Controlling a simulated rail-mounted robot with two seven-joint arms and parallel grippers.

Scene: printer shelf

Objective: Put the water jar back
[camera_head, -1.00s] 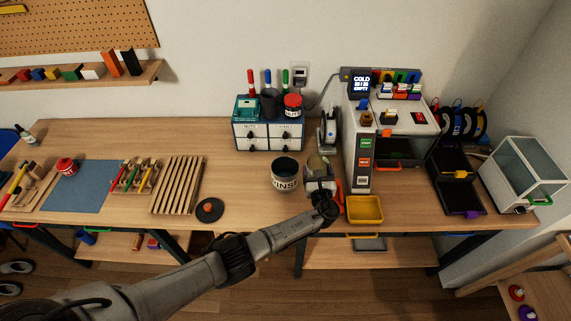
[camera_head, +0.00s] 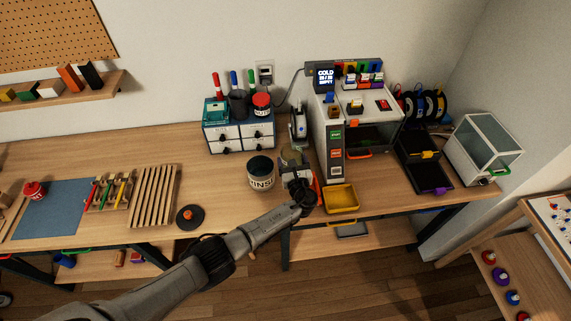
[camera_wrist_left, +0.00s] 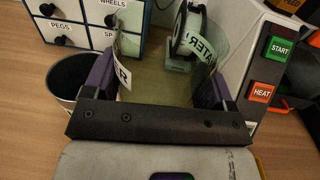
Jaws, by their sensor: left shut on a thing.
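The water jar (camera_wrist_left: 160,80) is a see-through tan vessel with a white WATER label; it also shows in the head view (camera_head: 292,156). My left gripper (camera_head: 295,167) is shut on it, with one purple finger on each side in the left wrist view (camera_wrist_left: 155,85). The jar looks upright, just right of the RINSE jar (camera_head: 261,177) and left of the white printer (camera_head: 330,115). I cannot tell whether its base touches the table. The gripper hides its lower part. My right gripper is not in view.
Behind stand a drawer unit (camera_head: 225,146) and a spool stand (camera_head: 298,125). A yellow tray (camera_head: 341,198) lies right of the gripper near the front edge. A dark disc with a red knob (camera_head: 189,216) and a slatted rack (camera_head: 152,197) lie left.

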